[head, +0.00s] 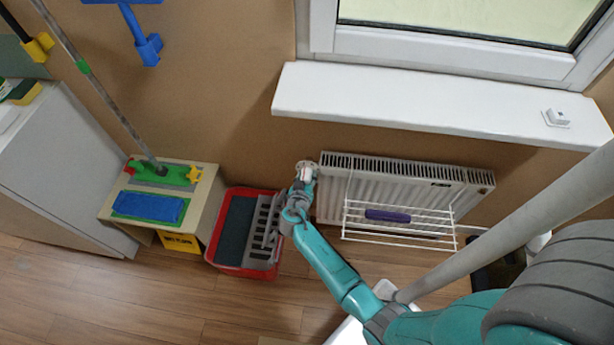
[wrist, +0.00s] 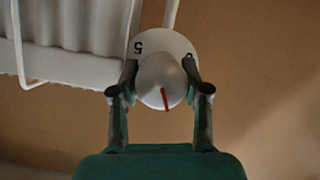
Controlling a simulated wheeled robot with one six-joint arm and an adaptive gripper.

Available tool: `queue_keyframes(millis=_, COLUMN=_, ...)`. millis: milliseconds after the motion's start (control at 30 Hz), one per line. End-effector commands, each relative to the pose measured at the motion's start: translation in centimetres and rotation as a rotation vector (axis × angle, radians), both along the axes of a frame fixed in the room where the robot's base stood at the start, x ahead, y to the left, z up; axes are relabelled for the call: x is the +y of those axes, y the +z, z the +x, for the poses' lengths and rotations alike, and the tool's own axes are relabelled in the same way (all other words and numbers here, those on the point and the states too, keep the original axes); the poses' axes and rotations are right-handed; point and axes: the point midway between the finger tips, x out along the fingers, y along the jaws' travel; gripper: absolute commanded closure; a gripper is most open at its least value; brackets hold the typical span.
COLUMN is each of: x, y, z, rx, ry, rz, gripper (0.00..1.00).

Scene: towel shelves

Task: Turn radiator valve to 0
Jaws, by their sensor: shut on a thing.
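The radiator valve (wrist: 160,82) is a white round knob with a red pointer line, in the middle of the wrist view. Behind it is a pale disc with a dark "5" at its upper left; other marks on the disc are too small or hidden to read. The red line points down and slightly right. My gripper (wrist: 160,92) is shut on the knob, one finger on each side. In the head view my gripper (head: 303,180) is at the left end of the white radiator (head: 400,180), and it mostly hides the valve.
A white rack (head: 400,222) with a purple item (head: 388,215) hangs at the radiator's front. A red bucket (head: 223,222) with a grey insert stands left of my gripper. The white windowsill (head: 420,105) juts out above. Open wooden floor (head: 235,305) lies in front.

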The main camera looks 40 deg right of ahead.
Motion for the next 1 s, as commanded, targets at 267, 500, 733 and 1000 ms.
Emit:
queue_keyframes(millis=267, x=0.06, y=-0.01, z=0.11, rx=0.056, ry=0.000, rz=-0.045, gripper=0.88)
queue_keyframes(millis=500, x=0.10, y=0.00, z=0.21, rx=0.190, ry=0.000, rz=-0.150, gripper=0.88)
queue_keyframes(millis=733, x=0.12, y=-0.03, z=0.28, rx=0.361, ry=0.001, rz=-0.283, gripper=0.88)
queue_keyframes(millis=1000, x=0.15, y=-0.10, z=0.33, rx=0.563, ry=0.001, rz=-0.441, gripper=0.88)
